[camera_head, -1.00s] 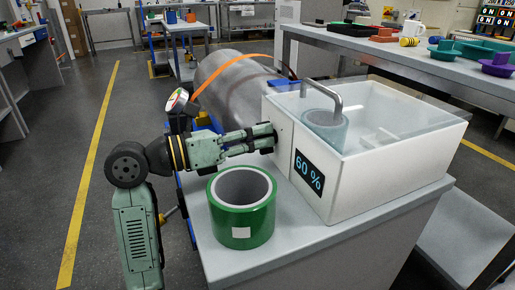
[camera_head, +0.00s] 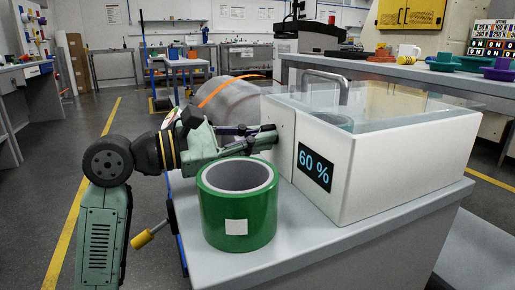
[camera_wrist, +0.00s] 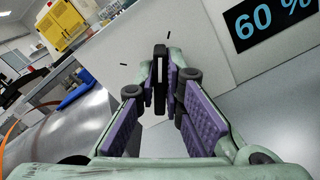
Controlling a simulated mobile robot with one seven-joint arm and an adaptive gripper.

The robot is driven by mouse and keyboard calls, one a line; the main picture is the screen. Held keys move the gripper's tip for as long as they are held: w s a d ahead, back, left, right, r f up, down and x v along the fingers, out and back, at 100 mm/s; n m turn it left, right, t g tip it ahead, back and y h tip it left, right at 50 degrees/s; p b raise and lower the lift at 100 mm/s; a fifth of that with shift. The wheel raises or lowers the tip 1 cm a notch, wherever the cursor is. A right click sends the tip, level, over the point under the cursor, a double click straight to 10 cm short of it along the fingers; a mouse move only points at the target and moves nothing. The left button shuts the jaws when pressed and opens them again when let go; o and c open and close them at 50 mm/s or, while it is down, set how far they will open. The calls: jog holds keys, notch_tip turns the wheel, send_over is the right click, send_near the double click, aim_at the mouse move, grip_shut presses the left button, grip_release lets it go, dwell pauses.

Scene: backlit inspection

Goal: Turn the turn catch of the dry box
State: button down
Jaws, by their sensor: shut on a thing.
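The dry box (camera_head: 400,165) is a white box with a clear lid and a bent metal handle on top. A display reading "60 %" (camera_head: 315,167) is on its front. The turn catch (camera_wrist: 160,55), a dark narrow piece on the box's white side face, shows in the wrist view between my fingertips. My gripper (camera_head: 268,138) reaches the box's left side face, and its fingers are closed on the catch. The wrist view shows my gripper (camera_wrist: 161,80) with purple-padded fingers on both sides of the catch. In the head view the fingers largely hide the catch.
A large green tape roll (camera_head: 238,205) stands on the grey bench just in front of my gripper. A grey cylinder with an orange strap (camera_head: 235,100) lies behind my arm. Small dark marks (camera_wrist: 123,64) are on the box face near the catch. Another bench stands behind the box.

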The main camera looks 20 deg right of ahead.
jog(key=shift+f+m+b, duration=0.1)
jog(key=shift+m+b, duration=0.55)
jog(key=shift+m, duration=0.45)
jog(key=c, duration=1.7)
grip_release()
jog(key=a, duration=1.2)
jog(key=shift+s, duration=0.25)
